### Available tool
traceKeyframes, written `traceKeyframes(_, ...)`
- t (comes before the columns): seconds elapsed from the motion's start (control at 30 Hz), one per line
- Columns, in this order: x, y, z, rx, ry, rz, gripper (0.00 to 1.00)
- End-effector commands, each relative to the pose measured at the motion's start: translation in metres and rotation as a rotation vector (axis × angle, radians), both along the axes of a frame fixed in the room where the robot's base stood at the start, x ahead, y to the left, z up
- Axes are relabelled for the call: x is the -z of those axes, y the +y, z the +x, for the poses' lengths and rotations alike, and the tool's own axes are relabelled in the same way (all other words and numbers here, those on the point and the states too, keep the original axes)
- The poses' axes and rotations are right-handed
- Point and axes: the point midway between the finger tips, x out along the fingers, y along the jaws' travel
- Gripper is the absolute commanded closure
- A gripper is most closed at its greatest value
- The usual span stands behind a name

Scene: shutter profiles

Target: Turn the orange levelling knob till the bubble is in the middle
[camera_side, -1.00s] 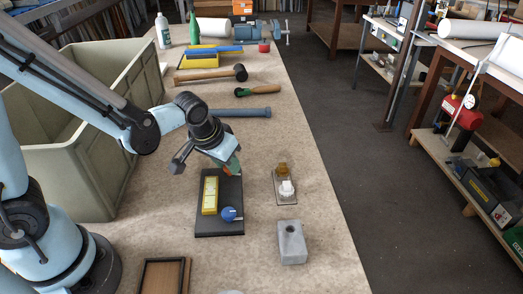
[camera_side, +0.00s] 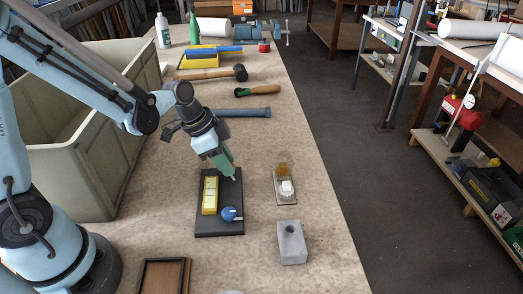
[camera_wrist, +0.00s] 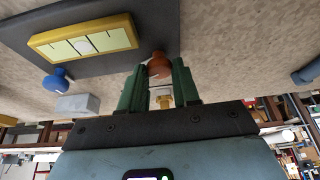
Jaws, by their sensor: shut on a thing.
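The orange levelling knob (camera_wrist: 159,66) shows in the wrist view at the edge of the dark base plate (camera_side: 219,226). My gripper (camera_wrist: 159,80) is shut on it, with a green finger on each side. In the side view my gripper (camera_side: 232,177) is over the plate's far right corner and hides the knob. The yellow level (camera_side: 210,195) lies on the plate; its pale window (camera_wrist: 84,43) shows dark lines in the wrist view. A paler patch, seemingly the bubble, is near the window's middle; its exact offset is hard to tell. A blue knob (camera_side: 230,214) stands at the near right.
A small plate with a white part (camera_side: 286,188) and an amber part (camera_side: 282,169) lies to the right. A grey block with a hole (camera_side: 291,243) is nearer. A blue-grey bar (camera_side: 242,112) and a mallet (camera_side: 212,74) lie farther back. A large bin (camera_side: 95,165) stands left.

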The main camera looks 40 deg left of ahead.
Motion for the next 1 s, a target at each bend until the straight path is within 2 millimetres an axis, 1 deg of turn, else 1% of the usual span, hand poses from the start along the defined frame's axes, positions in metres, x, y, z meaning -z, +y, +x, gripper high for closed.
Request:
traceKeyframes(0.1,0.0001,0.0006,0.0006,0.059,0.001,0.0,0.99)
traceKeyframes(0.33,0.0001,0.0008,0.0009,0.13,0.0,0.001,0.99)
traceKeyframes(0.87,0.0002,0.0007,0.001,0.148,0.0,0.001,0.99)
traceKeyframes(0.9,0.0002,0.0007,0.001,0.148,0.0,0.001,0.63)
traceKeyframes(0.97,0.0002,0.0007,0.001,0.148,0.0,0.001,0.54)
traceKeyframes(1.0,0.0001,0.0008,0.0009,0.148,0.0,0.001,0.47)
